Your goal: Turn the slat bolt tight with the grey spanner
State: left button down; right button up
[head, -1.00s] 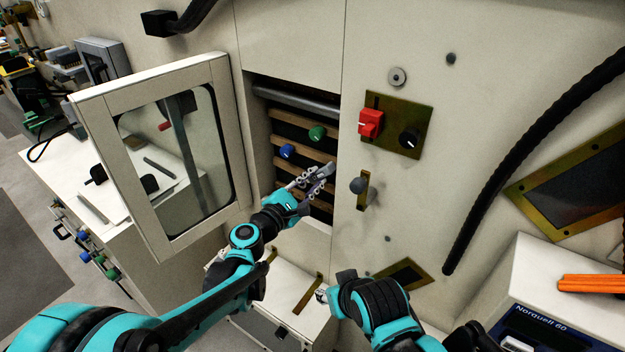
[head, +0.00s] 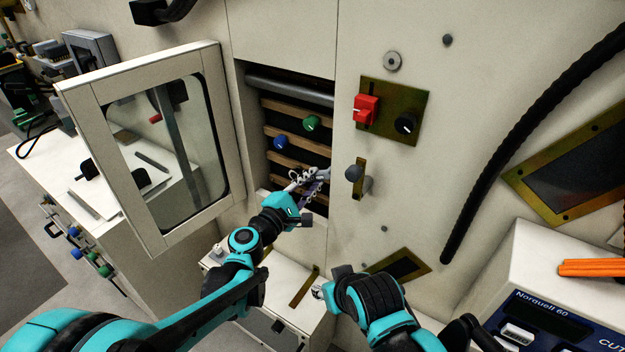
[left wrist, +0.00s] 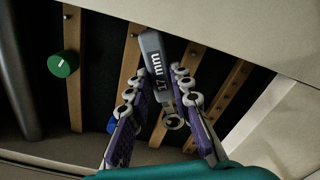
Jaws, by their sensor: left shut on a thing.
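My left gripper (head: 314,180) reaches into the open hatch in the machine wall. It is shut on the grey spanner (left wrist: 157,68), marked 17 mm, in the left wrist view. The spanner's ring end (left wrist: 174,123) lies between the fingers and its other end points away over the wooden slats. The slats (head: 289,126) cross the opening with dark gaps between. Small bolt heads (left wrist: 133,77) show on several slats; I cannot tell which is the slat bolt, or whether the spanner touches one. My right gripper (head: 320,292) is low by the wall; its jaws are unclear.
A green knob (head: 312,123) and a blue knob (head: 281,142) sit at the slats. The windowed hatch door (head: 227,190) stands open at left. A lever with a grey ball (head: 353,173) and a red switch (head: 365,109) are right of the opening.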

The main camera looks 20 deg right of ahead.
pick_arm(q)
jog(key=shift+s+a, duration=0.3)
jog(key=v, duration=0.4)
jog(key=shift+s+a, duration=0.15)
jog(key=shift+s, duration=0.05)
